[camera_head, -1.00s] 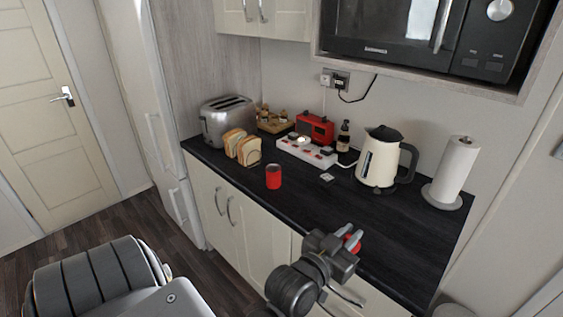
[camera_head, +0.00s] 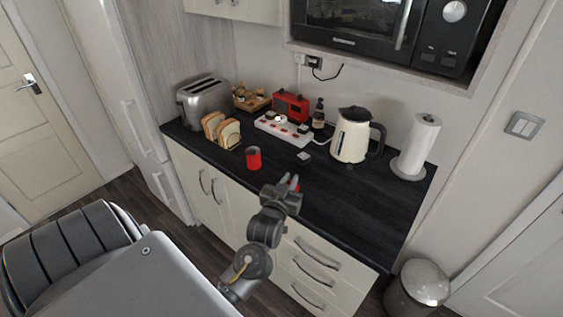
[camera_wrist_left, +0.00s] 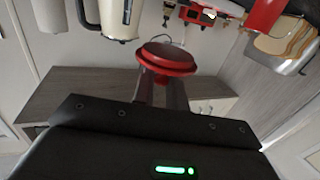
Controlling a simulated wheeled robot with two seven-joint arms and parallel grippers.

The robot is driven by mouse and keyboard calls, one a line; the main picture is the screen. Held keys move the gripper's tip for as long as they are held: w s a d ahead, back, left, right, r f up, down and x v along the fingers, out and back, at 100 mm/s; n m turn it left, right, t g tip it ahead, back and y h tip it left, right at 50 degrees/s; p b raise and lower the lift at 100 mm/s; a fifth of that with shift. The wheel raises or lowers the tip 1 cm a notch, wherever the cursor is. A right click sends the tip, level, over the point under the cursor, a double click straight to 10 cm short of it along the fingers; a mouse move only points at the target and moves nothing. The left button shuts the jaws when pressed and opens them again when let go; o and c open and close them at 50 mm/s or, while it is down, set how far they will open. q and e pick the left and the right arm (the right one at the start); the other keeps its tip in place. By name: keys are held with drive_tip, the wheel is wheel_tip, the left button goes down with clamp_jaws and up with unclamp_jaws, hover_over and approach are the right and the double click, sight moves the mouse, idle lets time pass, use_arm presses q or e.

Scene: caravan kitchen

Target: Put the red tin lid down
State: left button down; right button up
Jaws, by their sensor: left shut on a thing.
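The red tin lid (camera_wrist_left: 165,58) is held between the fingers of my left gripper (camera_wrist_left: 160,90) in the left wrist view. In the head view, only a small bit of the lid (camera_head: 296,187) shows at the tips of my left gripper (camera_head: 288,183). This gripper is over the front part of the dark worktop (camera_head: 330,205); I cannot tell whether the lid touches it. The red tin (camera_head: 253,157) stands upright on the worktop, to the left of the gripper and apart from it. My right gripper is not in view.
A toaster (camera_head: 203,100), bread slices (camera_head: 228,134), a red radio (camera_head: 291,105), a power strip (camera_head: 283,129), a bottle (camera_head: 318,113), a cream kettle (camera_head: 351,137) and a paper roll (camera_head: 416,145) stand on the worktop. Its right front area is clear.

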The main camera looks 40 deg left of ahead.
use_arm(q)
drive_tip(key=w+a+f+b, duration=0.2)
drive_tip(key=b, duration=0.1)
drive_tip(key=w+a+f+b, duration=0.1)
drive_tip(key=a+f+b, duration=0.2)
drive_tip(key=w+a+f+b, duration=0.2)
drive_tip(key=a+f+b, duration=0.1)
drive_tip(key=b, duration=0.1)
drive_tip(key=shift+w+a, duration=0.15)
drive_tip(key=shift+w, duration=0.15)
drive_tip(key=shift+w+a, duration=0.15)
drive_tip(key=shift+a, duration=0.05)
drive_tip(key=f+b, duration=0.2)
drive_tip(key=b, duration=0.1)
drive_tip(key=f+b, duration=0.2)
drive_tip(key=shift+w+a+f, duration=0.1)
drive_tip(key=shift+w+a, duration=0.05)
drive_tip(key=shift+a, duration=0.15)
drive_tip(key=shift+r, duration=0.2)
drive_tip(key=shift+f, duration=0.15)
drive_tip(key=c, duration=1.4)
unclamp_jaws()
